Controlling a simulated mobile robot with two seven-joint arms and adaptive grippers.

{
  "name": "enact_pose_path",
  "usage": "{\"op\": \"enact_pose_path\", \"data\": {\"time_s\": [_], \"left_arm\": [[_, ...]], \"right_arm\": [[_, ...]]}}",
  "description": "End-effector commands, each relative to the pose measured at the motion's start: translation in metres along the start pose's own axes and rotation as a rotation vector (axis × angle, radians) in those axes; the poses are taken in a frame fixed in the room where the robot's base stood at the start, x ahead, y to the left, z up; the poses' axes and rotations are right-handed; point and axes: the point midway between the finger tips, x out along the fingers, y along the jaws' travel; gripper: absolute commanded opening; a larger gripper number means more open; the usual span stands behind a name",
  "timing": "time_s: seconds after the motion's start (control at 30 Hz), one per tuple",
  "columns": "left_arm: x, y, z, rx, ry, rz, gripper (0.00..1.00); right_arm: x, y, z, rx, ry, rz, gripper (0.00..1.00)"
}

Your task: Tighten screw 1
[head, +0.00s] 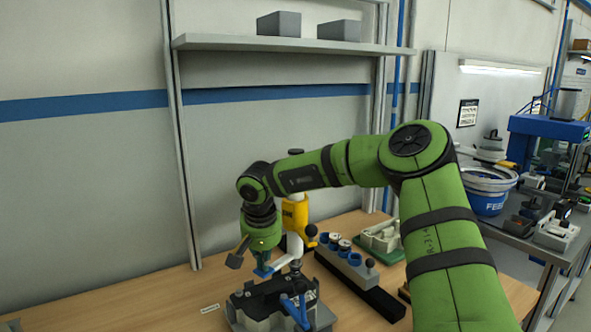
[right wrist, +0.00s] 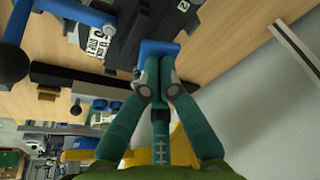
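My right gripper (head: 262,258) is at the end of the green arm, pointing down just above the fixture (head: 322,318). In the right wrist view its teal fingers (right wrist: 158,72) are drawn together at a small blue piece (right wrist: 157,47), which looks held between the tips. In the head view the blue piece (head: 262,271) adjoins a light-coloured arm (head: 285,263) above a dark part (head: 268,297) in the fixture. A blue lever (head: 297,312) stands at its front. I cannot make out screw 1. My left gripper is not in view.
A yellow tool (head: 295,214) stands behind the gripper. A dark rack with blue and white parts (head: 357,268) and a green tray (head: 382,240) lie to the right. The wooden table (head: 150,300) is clear at left. A shelf (head: 280,44) hangs above.

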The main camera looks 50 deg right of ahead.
Motion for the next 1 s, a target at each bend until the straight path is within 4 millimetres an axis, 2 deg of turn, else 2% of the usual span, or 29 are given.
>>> {"op": "enact_pose_path", "data": {"time_s": [0.47, 1.0], "left_arm": [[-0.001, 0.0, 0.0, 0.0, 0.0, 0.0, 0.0], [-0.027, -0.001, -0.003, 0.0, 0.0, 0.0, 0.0]], "right_arm": [[0.001, 0.002, 0.002, 0.0, -0.009, 0.005, 0.0], [-0.037, 0.001, -0.009, 0.0, -0.002, 0.002, 0.0]]}}
